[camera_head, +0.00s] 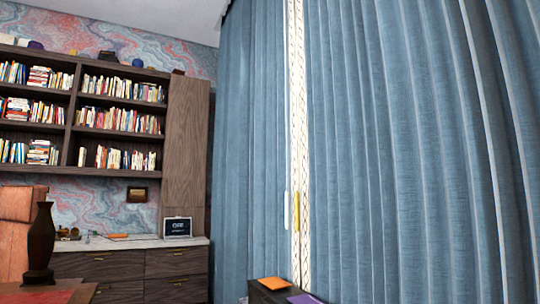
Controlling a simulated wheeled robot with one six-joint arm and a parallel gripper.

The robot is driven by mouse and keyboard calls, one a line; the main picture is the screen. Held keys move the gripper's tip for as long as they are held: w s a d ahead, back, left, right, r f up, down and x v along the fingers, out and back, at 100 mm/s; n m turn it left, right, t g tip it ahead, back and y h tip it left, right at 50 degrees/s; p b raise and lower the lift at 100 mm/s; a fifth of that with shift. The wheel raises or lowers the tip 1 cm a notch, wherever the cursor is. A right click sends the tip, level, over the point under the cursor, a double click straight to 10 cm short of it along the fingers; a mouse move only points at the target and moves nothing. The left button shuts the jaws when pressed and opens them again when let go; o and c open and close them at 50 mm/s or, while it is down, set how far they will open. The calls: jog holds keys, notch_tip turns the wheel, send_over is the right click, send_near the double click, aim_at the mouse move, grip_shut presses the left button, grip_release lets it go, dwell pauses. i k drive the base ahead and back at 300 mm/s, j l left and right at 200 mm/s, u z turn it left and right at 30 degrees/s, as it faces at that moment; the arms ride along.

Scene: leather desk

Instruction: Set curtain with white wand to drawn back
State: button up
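A blue pleated curtain (420,150) fills the right side of the head view, in two parts with a narrow bright gap (298,100) between them. A white wand (286,210) hangs upright at the edge of the left curtain part (250,130). A yellow wand (297,211) hangs beside it, at the edge of the right part. Both parts are spread wide, almost meeting at the gap. My gripper is not in view.
A low dark piece of furniture (262,294) stands before the curtain, with an orange item (274,283) and a purple item (304,299) on it. Bookshelves (75,110) and a drawer cabinet (130,272) line the left. A dark vase (42,240) stands at front left.

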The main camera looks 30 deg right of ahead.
aim_at(254, 234)
jog(key=i, duration=0.6)
jog(key=i+z, duration=0.15)
jog(key=i, duration=0.45)
jog(key=i+j, duration=0.1)
jog(key=i, duration=0.5)
jog(key=i+z, duration=0.15)
jog(key=i, duration=0.45)
jog(key=i+j, duration=0.2)
jog(key=i, duration=0.4)
jog(key=i+j+z, duration=0.1)
jog(key=i, duration=0.5)
jog(key=i+j+z, duration=0.1)
jog(key=i+j, duration=0.15)
jog(key=i, duration=0.35)
jog(key=i+j, duration=0.25)
jog(key=i, duration=0.35)
jog(key=i+j+z, duration=0.4)
jog(key=i, duration=0.35)
jog(key=i+j+z, duration=0.35)
jog(key=i+j, duration=0.35)
jog(key=i+j+z, duration=0.15)
jog(key=j+z, duration=0.3)
jog(key=i+j+z, duration=0.1)
jog(key=j+z, duration=0.15)
jog(key=z, duration=0.15)
jog(key=j+z, duration=0.45)
